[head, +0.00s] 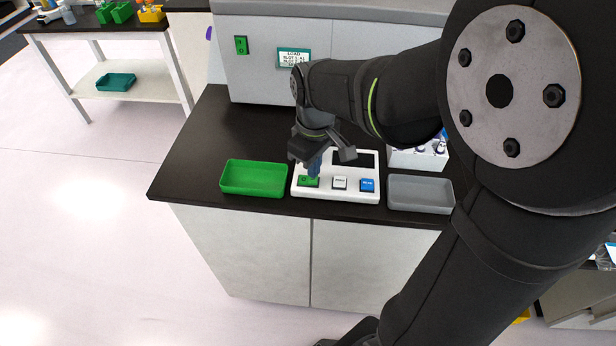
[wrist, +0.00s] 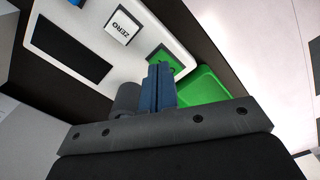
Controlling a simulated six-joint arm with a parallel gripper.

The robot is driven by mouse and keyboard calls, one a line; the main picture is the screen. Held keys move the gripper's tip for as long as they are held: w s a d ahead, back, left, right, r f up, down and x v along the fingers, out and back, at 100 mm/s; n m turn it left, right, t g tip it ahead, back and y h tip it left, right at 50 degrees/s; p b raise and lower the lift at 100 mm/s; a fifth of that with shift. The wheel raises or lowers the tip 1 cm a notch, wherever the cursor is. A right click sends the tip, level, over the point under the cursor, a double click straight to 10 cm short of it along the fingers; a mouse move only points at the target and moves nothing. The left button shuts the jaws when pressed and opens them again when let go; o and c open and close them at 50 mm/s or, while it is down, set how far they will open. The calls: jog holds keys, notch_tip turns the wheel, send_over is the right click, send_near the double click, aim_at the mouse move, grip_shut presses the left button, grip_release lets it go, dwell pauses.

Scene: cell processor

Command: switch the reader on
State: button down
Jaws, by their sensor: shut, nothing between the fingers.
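The reader (head: 334,194) is a white box on the dark bench with a dark display panel. Along its front edge sit a green button (head: 308,182), a white button (head: 340,183) and a blue button (head: 367,185). In the wrist view the white button (wrist: 122,27) reads ZERO, and the green button (wrist: 165,60) lies just beyond my fingertips. My gripper (head: 314,172) is shut and empty, its blue fingers pointing down at the green button. The fingers (wrist: 158,84) partly cover that button; I cannot tell whether they touch it.
A green tray (head: 254,178) stands left of the reader and a grey tray (head: 420,193) right of it. A white rack with vials (head: 420,158) is behind the grey tray. A large machine with a green switch (head: 241,45) and a small screen (head: 294,58) stands at the back.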

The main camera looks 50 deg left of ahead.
jog(key=shift+f, duration=0.85)
dwell(0.3)
jog(key=shift+r, duration=3.55)
jog(key=shift+f, duration=0.1)
notch_tip(320, 180, down, 7)
jog(key=shift+r, duration=0.1)
